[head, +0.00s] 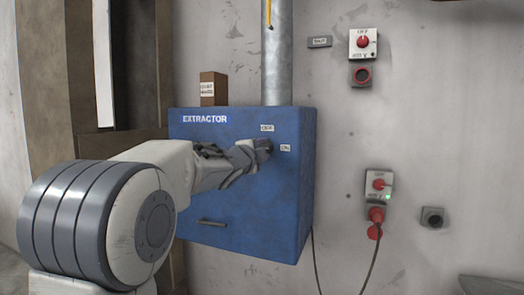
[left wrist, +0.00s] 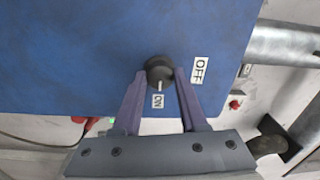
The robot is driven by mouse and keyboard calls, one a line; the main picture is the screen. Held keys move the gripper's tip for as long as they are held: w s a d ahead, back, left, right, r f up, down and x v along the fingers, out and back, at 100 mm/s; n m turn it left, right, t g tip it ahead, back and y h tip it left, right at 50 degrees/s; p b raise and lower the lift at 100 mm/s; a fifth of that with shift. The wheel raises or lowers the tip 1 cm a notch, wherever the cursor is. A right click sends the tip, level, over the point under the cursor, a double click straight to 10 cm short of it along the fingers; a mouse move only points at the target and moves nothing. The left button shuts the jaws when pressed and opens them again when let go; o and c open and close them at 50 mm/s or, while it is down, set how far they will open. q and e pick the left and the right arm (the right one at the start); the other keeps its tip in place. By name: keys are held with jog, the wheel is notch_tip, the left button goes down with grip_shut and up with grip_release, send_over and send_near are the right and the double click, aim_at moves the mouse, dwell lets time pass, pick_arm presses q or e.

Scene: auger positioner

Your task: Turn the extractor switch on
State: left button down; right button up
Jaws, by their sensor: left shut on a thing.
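The blue extractor box (head: 240,188) hangs on the wall in the head view. Its black rotary switch (left wrist: 159,68) is at the upper right of the front, between an OFF label (head: 267,128) and an ON label (head: 285,148). My left gripper (left wrist: 159,76) has its two fingers on either side of the switch, shut on it. In the left wrist view the switch's white pointer mark (left wrist: 159,86) points toward the ON label (left wrist: 157,101); the OFF label (left wrist: 199,70) is off to the side. In the head view my gripper (head: 262,149) mostly hides the switch. My right gripper is not in view.
A metal duct (head: 277,55) rises from the box, and a small brown box (head: 213,88) stands on top. Red switches on wall plates (head: 363,43) and a lower socket unit (head: 378,184) are to the right. A cable hangs below.

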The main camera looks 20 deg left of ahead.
pick_arm(q)
jog(key=shift+c, duration=2.2)
grip_release()
jog(key=s+b, duration=0.1)
jog(key=s, duration=0.9)
jog(key=shift+s+a+f, duration=0.15)
jog(key=shift+s, duration=0.05)
